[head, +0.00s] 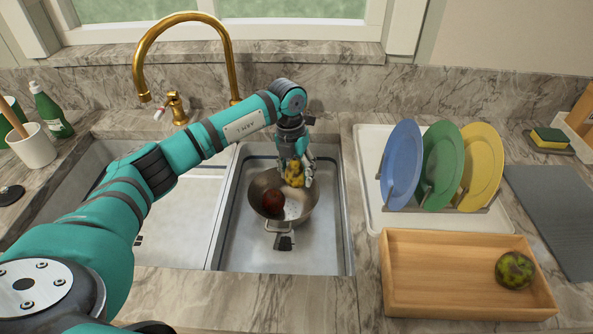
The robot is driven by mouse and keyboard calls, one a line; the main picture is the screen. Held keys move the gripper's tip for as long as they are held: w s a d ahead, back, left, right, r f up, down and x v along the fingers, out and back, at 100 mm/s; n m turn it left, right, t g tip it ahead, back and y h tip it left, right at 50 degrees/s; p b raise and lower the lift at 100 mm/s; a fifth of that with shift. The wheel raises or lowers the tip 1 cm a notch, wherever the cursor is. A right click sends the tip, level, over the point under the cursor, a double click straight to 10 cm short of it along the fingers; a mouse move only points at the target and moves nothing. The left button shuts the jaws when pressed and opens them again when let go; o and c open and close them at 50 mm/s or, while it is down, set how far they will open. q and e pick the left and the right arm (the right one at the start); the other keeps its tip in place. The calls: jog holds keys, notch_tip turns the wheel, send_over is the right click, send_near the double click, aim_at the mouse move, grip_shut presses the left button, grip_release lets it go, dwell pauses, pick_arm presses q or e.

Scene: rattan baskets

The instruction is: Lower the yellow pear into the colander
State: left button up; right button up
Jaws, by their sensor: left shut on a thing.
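The yellow pear (294,173) is held between the fingers of my left gripper (297,172), which is shut on it. The gripper points down over the back right part of the metal colander (270,225). The colander stands in the right sink basin, with a handle at its front. A dark red round fruit (273,202) lies inside it. The fingers hide part of the pear and part of the colander's back rim. I cannot tell whether the pear touches the colander. My right gripper is not in view.
A wooden tray (440,306) with a mottled green fruit (514,270) stands at front right. A rack behind it holds blue (401,165), green (443,165) and yellow (482,165) plates. A gold faucet (232,70) rises behind the sink. The left basin (180,220) looks empty where visible.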

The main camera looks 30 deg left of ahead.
pick_arm(q)
jog(key=shift+f+b, duration=2.25)
jog(key=shift+f, duration=1.4)
jog(key=shift+f, duration=0.15)
jog(key=o, duration=1.3)
jog(key=r, duration=0.4)
jog(key=a+r, duration=0.1)
jog(key=r, duration=0.7)
jog(key=shift+a, duration=0.15)
jog(key=shift+s, duration=0.1)
